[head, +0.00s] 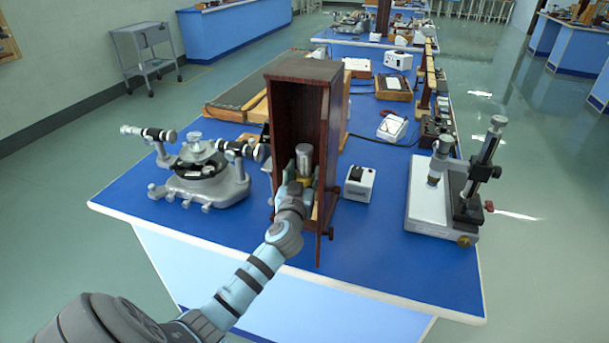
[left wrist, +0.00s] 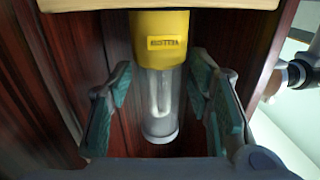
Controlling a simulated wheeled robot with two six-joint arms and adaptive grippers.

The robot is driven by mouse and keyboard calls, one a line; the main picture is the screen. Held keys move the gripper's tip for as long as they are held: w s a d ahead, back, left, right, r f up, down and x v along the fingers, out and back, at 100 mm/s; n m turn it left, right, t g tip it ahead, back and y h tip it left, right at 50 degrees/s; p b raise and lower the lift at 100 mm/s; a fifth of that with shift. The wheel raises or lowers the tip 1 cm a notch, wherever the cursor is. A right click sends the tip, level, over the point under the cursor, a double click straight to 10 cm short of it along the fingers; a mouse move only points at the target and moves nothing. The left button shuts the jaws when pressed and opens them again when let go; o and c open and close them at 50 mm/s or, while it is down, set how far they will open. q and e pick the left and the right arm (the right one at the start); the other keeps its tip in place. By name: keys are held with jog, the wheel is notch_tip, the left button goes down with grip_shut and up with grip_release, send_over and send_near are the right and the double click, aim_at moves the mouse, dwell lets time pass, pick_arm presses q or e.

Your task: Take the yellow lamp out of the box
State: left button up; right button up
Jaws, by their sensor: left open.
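The yellow lamp stands upright inside the tall dark-red wooden box (head: 310,70), whose front is open. In the head view the lamp's clear grey glass top (head: 304,153) shows above my gripper, and its yellow base is mostly hidden. In the left wrist view the yellow base (left wrist: 161,22) with a label is at the top and the glass tube (left wrist: 160,100) hangs below it, upside down. My left gripper (head: 304,176) is inside the box opening. Its open fingers (left wrist: 160,95) are on both sides of the lamp, with gaps visible.
The box walls (left wrist: 50,90) are close on both sides of my fingers. A round metal spectrometer (head: 203,172) stands left of the box. A small white device (head: 359,184) stands right of it, and a microscope-like instrument (head: 450,195) farther right. The blue table (head: 385,255) is clear in front.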

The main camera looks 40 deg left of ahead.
pick_arm(q)
jog(key=shift+r, duration=0.1)
grip_shut()
